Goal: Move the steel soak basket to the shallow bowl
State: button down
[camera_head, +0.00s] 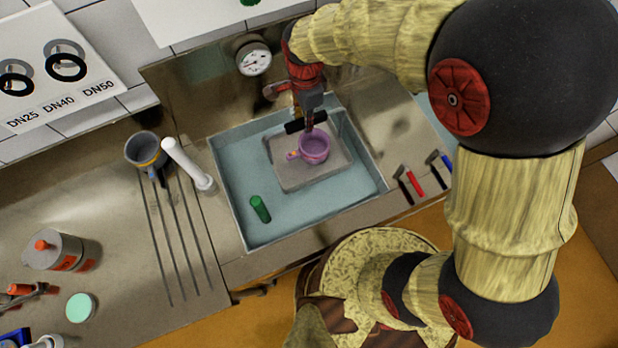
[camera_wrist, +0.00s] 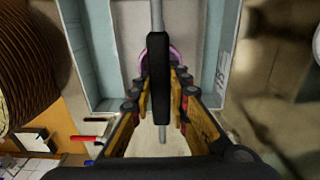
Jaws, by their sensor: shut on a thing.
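My gripper (camera_head: 307,121) is shut on the black grip (camera_wrist: 160,80) of a grey bar, which looks like the handle of the steel soak basket. The grey, shallow-walled basket (camera_head: 283,178) shows below my gripper, inside the light-blue basin. I cannot tell whether it hangs clear or rests on the bottom. A pink-purple cup (camera_head: 314,150) with an orange handle appears over the basket, just below my fingers. In the wrist view the bar and grip hide most of the cup (camera_wrist: 155,45). I cannot make out a clear shallow bowl.
A green cylinder (camera_head: 260,209) lies in the basin near its left front. Red-handled (camera_head: 409,184) and blue-handled tools lie at the right edge. A gauge (camera_head: 254,59) is on the back wall.

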notch_tip(320, 180, down, 3)
jog(key=shift+f+b, duration=0.15)
jog(key=shift+b, duration=0.9)
jog(key=shift+f+b, duration=0.6)
jog(key=shift+f, duration=4.15)
jog(key=shift+f, duration=0.15)
jog(key=c, duration=1.7)
grip_release()
notch_tip(320, 180, up, 12)
jog(key=shift+r+p, duration=0.15)
jog(key=shift+p, duration=0.65)
